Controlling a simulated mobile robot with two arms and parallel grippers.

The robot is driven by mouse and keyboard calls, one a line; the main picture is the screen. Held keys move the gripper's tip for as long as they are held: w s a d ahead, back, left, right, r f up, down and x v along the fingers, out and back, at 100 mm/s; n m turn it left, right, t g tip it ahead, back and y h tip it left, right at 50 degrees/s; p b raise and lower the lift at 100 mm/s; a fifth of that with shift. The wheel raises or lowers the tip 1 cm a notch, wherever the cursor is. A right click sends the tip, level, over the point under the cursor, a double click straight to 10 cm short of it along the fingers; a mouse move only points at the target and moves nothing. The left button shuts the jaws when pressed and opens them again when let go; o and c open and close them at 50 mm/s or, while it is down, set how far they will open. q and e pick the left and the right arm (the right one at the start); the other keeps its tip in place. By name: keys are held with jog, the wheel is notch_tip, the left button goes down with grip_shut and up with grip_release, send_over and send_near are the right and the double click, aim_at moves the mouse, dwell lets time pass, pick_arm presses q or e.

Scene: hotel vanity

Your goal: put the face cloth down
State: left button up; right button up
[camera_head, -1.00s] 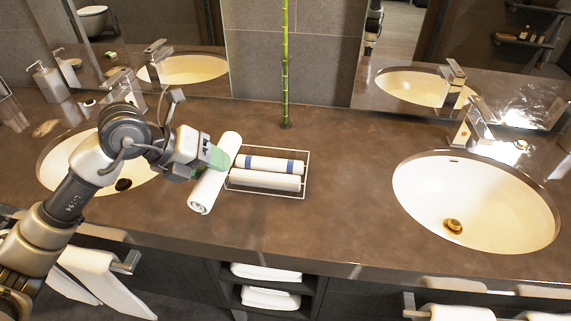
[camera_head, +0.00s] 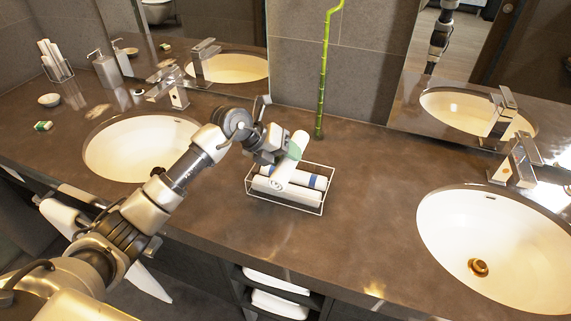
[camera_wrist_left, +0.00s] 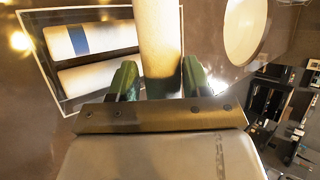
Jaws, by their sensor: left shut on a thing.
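My left gripper (camera_head: 292,152) is shut on a rolled white face cloth (camera_head: 299,139), which is tilted. In the head view the cloth overlaps the left and back part of a wire tray (camera_head: 322,205); its height above the tray is hard to tell. In the left wrist view the held cloth (camera_wrist_left: 160,35) stands between the green fingertips (camera_wrist_left: 158,80), beside the rolls in the tray. The tray holds a white roll with blue bands (camera_head: 316,182) and a plain white roll (camera_head: 300,196), partly hidden by the held cloth. My right gripper is not in view.
A green bamboo stem (camera_head: 322,90) stands behind the tray. Sinks lie to the left (camera_head: 135,150) and right (camera_head: 480,235). The brown counter (camera_head: 370,190) between tray and right sink is clear. A soap dispenser (camera_head: 106,70) stands at the back left.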

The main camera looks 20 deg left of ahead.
pick_arm(q)
jog(key=shift+f, duration=0.3)
notch_tip(320, 180, down, 4)
jog(key=shift+r+p, duration=0.25)
jog(key=shift+p, duration=0.3)
jog(key=shift+f, duration=0.35)
jog(key=o, duration=0.5)
jog(key=shift+o, duration=0.2)
jog(key=shift+r, duration=0.1)
jog(key=shift+r, duration=0.35)
jog(key=b+v, duration=0.2)
jog(key=v, duration=1)
